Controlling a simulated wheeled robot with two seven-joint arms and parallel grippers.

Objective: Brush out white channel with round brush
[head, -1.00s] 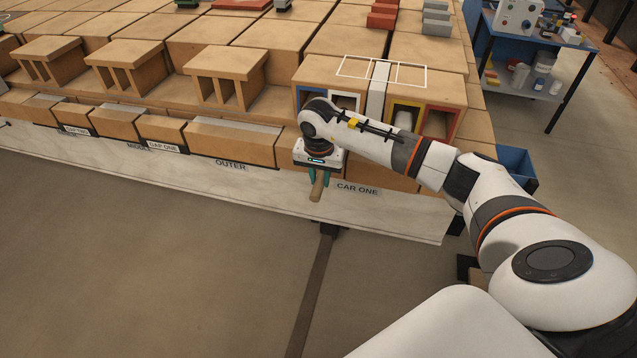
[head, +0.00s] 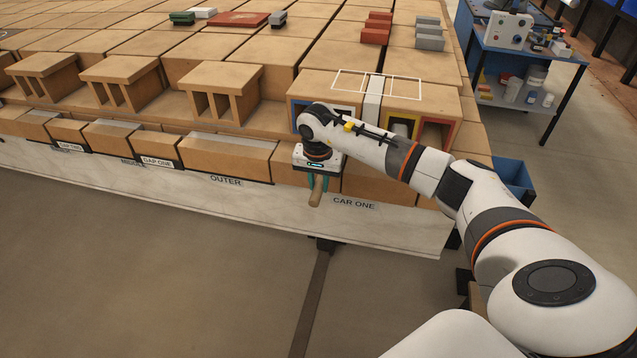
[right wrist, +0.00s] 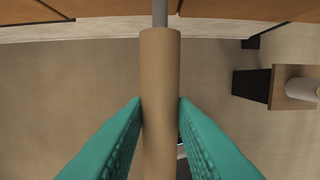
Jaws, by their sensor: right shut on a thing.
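My right gripper (head: 317,183) is shut on the tan handle (head: 315,198) of a brush, low in front of the end block. In the right wrist view its green fingers (right wrist: 160,103) press both sides of the handle (right wrist: 160,70). A thin grey rod (right wrist: 160,12) runs from the handle toward the block, out of the picture. The brush head is hidden, so its shape and whether it is inside a channel cannot be told. The end block (head: 318,83) has colour-framed openings; my arm covers most of the white one. My left gripper is not in view.
Brown hollow blocks (head: 225,78) stand left. A blue bin (head: 514,178) and a blue trolley (head: 540,62) are at the right. The floor in front (head: 150,270) is clear.

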